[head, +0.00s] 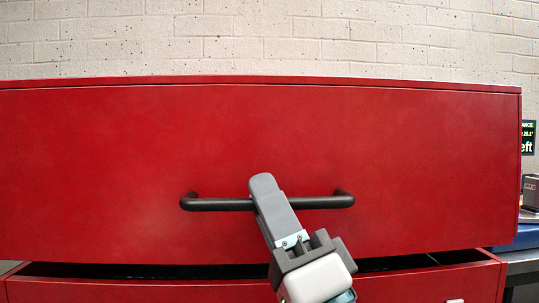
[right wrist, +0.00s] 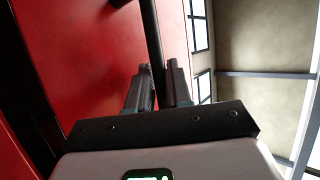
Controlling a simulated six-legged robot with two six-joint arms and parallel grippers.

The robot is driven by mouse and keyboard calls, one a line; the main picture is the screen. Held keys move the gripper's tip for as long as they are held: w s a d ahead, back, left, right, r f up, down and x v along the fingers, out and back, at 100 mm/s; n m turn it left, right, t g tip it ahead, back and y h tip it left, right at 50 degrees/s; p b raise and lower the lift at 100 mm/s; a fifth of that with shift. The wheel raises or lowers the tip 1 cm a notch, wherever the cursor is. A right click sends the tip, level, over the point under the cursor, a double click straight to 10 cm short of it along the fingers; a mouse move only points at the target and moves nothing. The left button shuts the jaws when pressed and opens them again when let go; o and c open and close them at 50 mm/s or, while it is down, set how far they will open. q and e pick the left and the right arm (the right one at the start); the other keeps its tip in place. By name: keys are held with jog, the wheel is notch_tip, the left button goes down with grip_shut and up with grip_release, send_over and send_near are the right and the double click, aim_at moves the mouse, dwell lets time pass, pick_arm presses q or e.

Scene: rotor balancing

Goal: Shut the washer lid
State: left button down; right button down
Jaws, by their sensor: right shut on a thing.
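The red washer lid (head: 120,140) fills most of the head view, its broad face towards me. A black bar handle (head: 320,203) runs across its lower middle. My right gripper (head: 265,195) is shut on the handle, a little left of the bar's middle. In the right wrist view the dark bar (right wrist: 151,35) passes between the two fingers (right wrist: 158,88), with the red lid face (right wrist: 85,45) beside it. Below the lid, a dark gap shows above the red washer body (head: 420,286). The inside is mostly hidden. My left gripper is not in view.
A pale brick wall (head: 300,45) stands behind the lid. The space around the handle looks free.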

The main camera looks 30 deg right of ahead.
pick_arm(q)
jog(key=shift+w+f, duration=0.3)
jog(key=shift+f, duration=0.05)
pick_arm(e)
jog(key=shift+w+f, duration=0.2)
jog(key=shift+f, duration=0.95)
jog(key=shift+w+f, duration=0.2)
jog(key=shift+f, duration=0.9)
jog(key=c, duration=1.1)
grip_release()
jog(key=shift+w+d+f, duration=0.1)
jog(key=shift+d, duration=0.05)
